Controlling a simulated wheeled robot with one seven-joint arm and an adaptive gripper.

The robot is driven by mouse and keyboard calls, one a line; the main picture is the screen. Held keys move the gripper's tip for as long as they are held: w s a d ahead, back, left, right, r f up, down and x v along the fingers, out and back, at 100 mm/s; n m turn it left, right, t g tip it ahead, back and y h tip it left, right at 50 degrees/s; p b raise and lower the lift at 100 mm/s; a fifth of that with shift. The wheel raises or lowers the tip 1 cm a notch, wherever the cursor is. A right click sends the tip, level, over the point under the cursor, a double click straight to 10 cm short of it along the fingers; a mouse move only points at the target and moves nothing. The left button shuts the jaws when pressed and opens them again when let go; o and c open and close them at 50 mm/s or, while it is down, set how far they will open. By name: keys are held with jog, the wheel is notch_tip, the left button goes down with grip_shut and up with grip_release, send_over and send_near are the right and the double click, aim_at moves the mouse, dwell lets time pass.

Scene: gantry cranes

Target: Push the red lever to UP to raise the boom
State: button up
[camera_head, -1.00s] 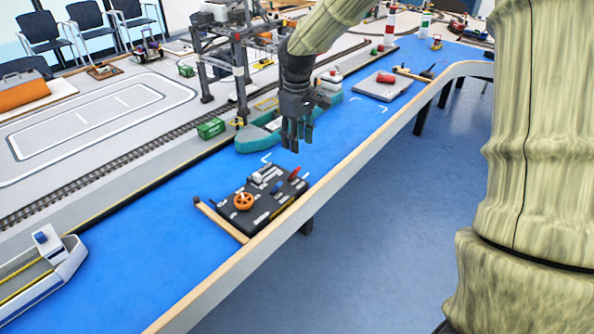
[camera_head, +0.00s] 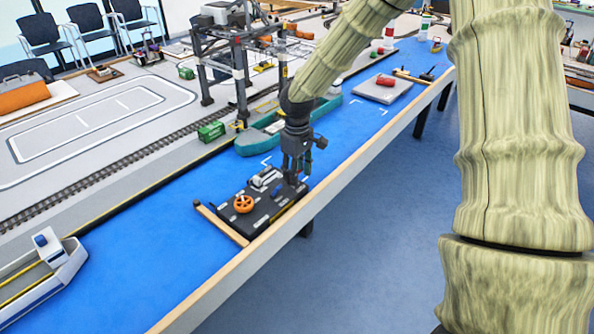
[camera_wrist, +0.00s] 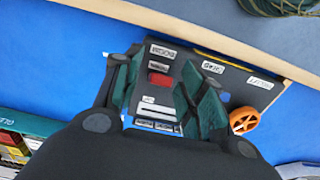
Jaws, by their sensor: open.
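The dark control panel (camera_head: 258,220) lies on the blue table near its front edge; it also shows in the wrist view (camera_wrist: 232,86). My gripper (camera_head: 298,174) hangs pointing down over the panel's right end. In the wrist view the fingers of my gripper (camera_wrist: 162,88) are spread apart with nothing held. The red lever (camera_wrist: 160,79) shows between them, beside a white label. Whether a finger touches it, I cannot tell. In the head view the lever is hidden by my gripper. An orange handwheel (camera_head: 243,204) is on the panel's left part.
A wooden strip (camera_head: 222,225) lies left of the panel. Behind are the teal boat (camera_head: 262,136) and the grey gantry crane (camera_head: 240,75). A grey pad with a red object (camera_head: 383,88) lies farther right.

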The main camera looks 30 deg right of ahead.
jog(key=shift+c, duration=0.5)
grip_shut()
jog(key=shift+r, duration=0.1)
